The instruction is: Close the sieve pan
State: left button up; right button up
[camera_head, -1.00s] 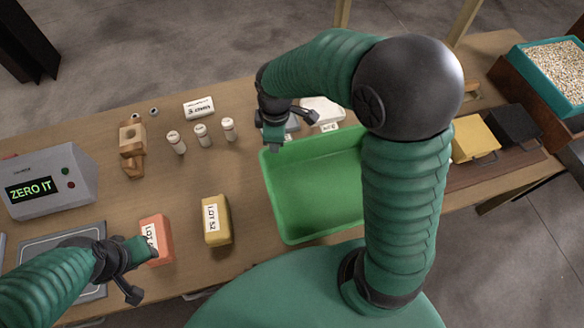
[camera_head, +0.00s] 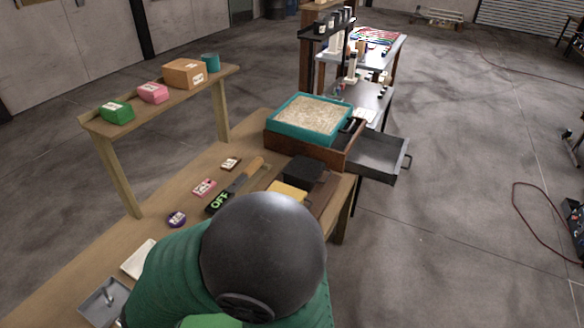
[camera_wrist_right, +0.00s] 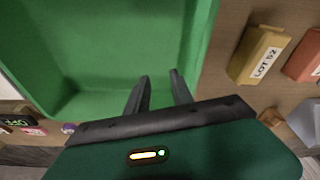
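The sieve pan (camera_head: 378,158) is a grey metal drawer with a handle (camera_head: 405,161) at its outer end. It sticks out open to the right from the brown wooden housing (camera_head: 352,148). Above it sits the teal-framed sieve (camera_head: 308,118), filled with pale grains. My right gripper (camera_wrist_right: 159,77) is open and empty in the right wrist view, over the green bin (camera_wrist_right: 105,50), far from the pan. In the head view my right arm's dark joint fills the bottom middle and the right gripper is hidden. My left gripper is out of view.
A detector reading OFF (camera_head: 218,202), a black block (camera_head: 303,170) and a yellow block (camera_head: 287,190) lie on the bench before the housing. A shelf with boxes (camera_head: 185,74) stands at left. The floor right of the pan is clear.

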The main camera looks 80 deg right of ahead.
aim_at(376, 156)
jog(key=k+l+z, duration=0.2)
jog(key=z, duration=0.2)
jog(key=k+l+z, duration=0.2)
jog(key=z, duration=0.15)
jog(key=k+l+z, duration=0.1)
jog(key=l+z, duration=0.3)
jog(key=z, duration=1.85)
jog(key=i+l, duration=0.15)
jog(key=i, duration=0.25)
jog(key=i+l+u, duration=0.1)
jog(key=i, duration=0.25)
jog(key=i+l, duration=0.25)
jog(key=i, duration=0.15)
